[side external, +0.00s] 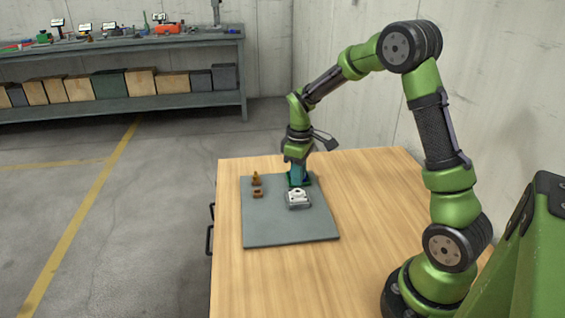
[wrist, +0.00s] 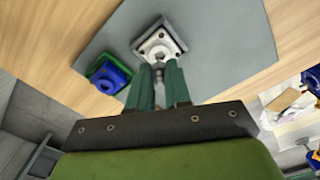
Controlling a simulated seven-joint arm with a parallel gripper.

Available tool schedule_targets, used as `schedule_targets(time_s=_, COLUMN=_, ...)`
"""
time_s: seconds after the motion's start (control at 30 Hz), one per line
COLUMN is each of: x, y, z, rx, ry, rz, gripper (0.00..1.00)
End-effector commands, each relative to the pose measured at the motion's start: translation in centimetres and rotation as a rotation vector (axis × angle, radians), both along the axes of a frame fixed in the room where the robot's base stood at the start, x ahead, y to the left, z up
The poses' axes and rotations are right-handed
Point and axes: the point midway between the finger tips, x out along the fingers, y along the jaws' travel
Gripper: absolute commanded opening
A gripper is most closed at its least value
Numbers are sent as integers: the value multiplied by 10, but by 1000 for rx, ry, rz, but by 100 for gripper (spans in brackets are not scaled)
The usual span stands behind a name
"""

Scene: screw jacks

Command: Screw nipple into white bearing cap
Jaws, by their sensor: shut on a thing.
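The white bearing cap (side external: 298,199) sits on the grey mat, and in the wrist view it is a square white block (wrist: 158,44) with a round middle and corner holes. My gripper (side external: 297,182) points down just behind the cap in the side view. In the wrist view my two green fingers (wrist: 160,72) are close together, with their tips at the cap's near edge. They are shut on a small, mostly hidden grey piece, which seems to be the nipple (wrist: 160,92). I cannot tell whether it touches the cap.
A blue part in a green square base (wrist: 108,74) sits beside the cap, close to my fingers. The front of the grey mat (side external: 285,229) and the wooden table (side external: 375,215) to the right are clear.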

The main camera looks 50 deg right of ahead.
Motion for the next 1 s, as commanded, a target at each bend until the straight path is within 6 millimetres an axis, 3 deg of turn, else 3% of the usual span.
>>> schedule_targets(time_s=1.0, x=0, y=0, z=-19, rx=0, ry=0, rz=-1, gripper=0)
